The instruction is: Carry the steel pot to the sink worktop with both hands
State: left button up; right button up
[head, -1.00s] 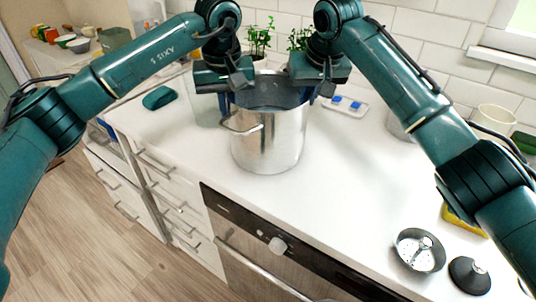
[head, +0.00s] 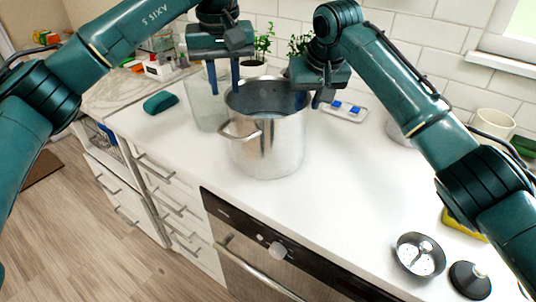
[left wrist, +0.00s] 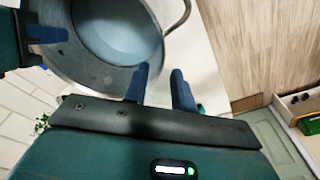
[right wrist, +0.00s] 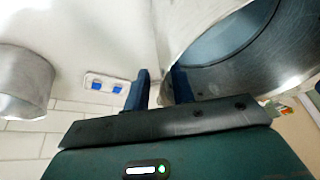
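The steel pot (head: 268,148) stands upright on the white worktop (head: 330,200), its near-left loop handle (head: 240,134) facing me. My left gripper (head: 224,80) is at the pot's left rim; its fingers are apart with nothing clearly between them. In the left wrist view the fingers (left wrist: 160,85) stand at the pot's rim (left wrist: 100,72). My right gripper (head: 320,98) is at the pot's right rim. In the right wrist view its fingers (right wrist: 159,88) are also apart beside the pot (right wrist: 225,80). The handle on the far side is hidden. I cannot tell which surface is the sink worktop.
A tray with blue pieces (head: 344,110) lies behind right. The worktop's middle is clear.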

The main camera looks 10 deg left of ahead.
jog(key=shift+r, duration=0.1)
pick_arm(q)
jog(key=r, duration=0.4)
jog(key=shift+s+d, duration=0.1)
jog(key=shift+s, duration=0.1)
pick_arm(e)
jog(key=v, duration=1.2)
